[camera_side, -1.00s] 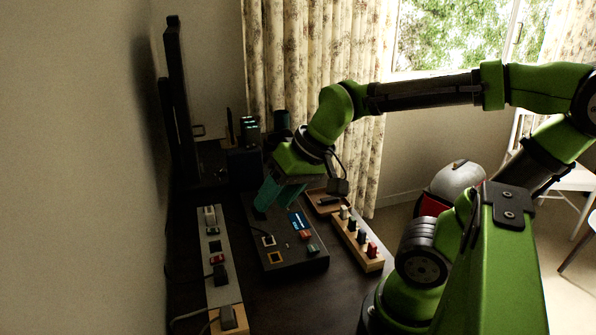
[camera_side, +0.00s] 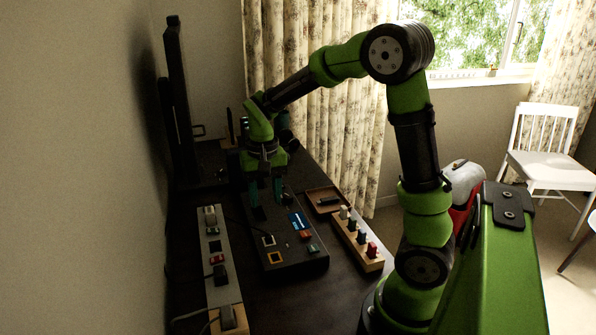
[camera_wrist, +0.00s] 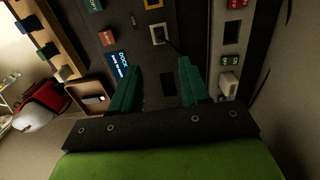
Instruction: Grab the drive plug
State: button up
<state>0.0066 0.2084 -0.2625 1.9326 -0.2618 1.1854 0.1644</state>
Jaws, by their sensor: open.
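My gripper (camera_side: 267,200) points down over the far part of the black panel (camera_side: 291,268), open and with nothing between its teal fingers. In the wrist view the gripper (camera_wrist: 161,72) has a dark rectangular recess (camera_wrist: 168,84) of the panel between and below its fingers. A blue label (camera_wrist: 121,66) reading DOCK lies beside the left finger. I cannot tell for sure which piece is the drive plug. A small dark stick (camera_side: 329,201) lies in the brown tray (camera_side: 313,193); its pale end shows in the wrist view (camera_wrist: 100,98).
A wooden block (camera_side: 371,265) with several coloured plugs stands right of the panel. A grey power strip (camera_side: 223,290) with plugs and cords lies left. A dark monitor (camera_side: 179,100) stands at the back left. Red and green buttons (camera_side: 305,236) sit on the panel. Bare tabletop shows in front.

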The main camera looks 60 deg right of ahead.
aim_at(267, 228)
notch_tip(267, 228, down, 10)
jog(key=shift+f, duration=0.15)
grip_shut()
dwell(0.5)
